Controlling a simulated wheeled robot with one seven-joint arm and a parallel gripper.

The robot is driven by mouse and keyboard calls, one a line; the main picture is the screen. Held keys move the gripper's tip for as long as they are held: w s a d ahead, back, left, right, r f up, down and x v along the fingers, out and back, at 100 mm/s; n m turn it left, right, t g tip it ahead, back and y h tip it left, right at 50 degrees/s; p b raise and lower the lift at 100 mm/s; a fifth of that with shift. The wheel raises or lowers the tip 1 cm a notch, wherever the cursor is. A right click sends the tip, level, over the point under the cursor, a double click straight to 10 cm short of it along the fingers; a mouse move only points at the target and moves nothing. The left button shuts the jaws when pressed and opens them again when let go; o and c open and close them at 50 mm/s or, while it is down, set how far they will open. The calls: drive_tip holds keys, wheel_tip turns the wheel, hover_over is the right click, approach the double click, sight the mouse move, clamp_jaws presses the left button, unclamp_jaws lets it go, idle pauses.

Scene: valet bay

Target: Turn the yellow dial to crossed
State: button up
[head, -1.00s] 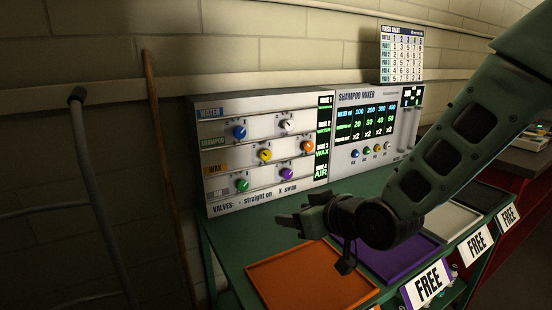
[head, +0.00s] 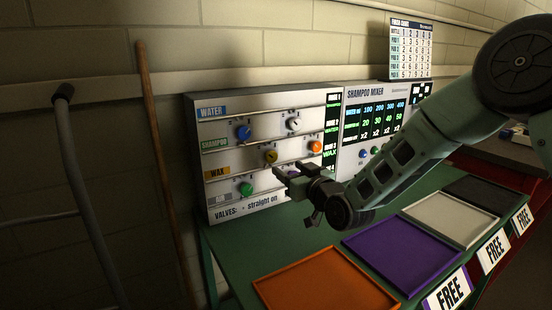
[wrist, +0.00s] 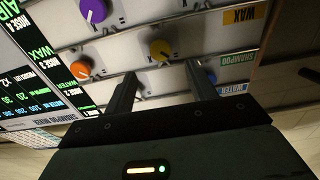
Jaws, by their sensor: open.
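The yellow dial (head: 271,156) is a round knob on the white valve panel (head: 225,168), in the middle row. In the wrist view the yellow dial (wrist: 161,50) lies just beyond and roughly between my fingertips. Its pointer setting is too small to read surely. My gripper (head: 285,172) is open and empty, in front of the panel, just right of and slightly below the yellow dial. In the wrist view my gripper (wrist: 160,70) shows both fingers apart, with a gap left before the dial. My gripper partly hides the purple dial (head: 292,172) in the head view.
Blue (head: 243,133), white (head: 293,124), orange (head: 315,147) and green (head: 246,189) dials sit close around on the panel. The shampoo mixer (head: 372,95) adjoins on the right. Orange (head: 325,283) and purple (head: 404,252) trays lie on the green bench below.

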sight(273, 158)
drive_tip(key=p+x, duration=0.1)
drive_tip(key=x, duration=0.6)
drive_tip(key=shift+w+a, duration=0.25)
drive_tip(key=shift+w, duration=0.05)
drive_tip(key=c, duration=1)
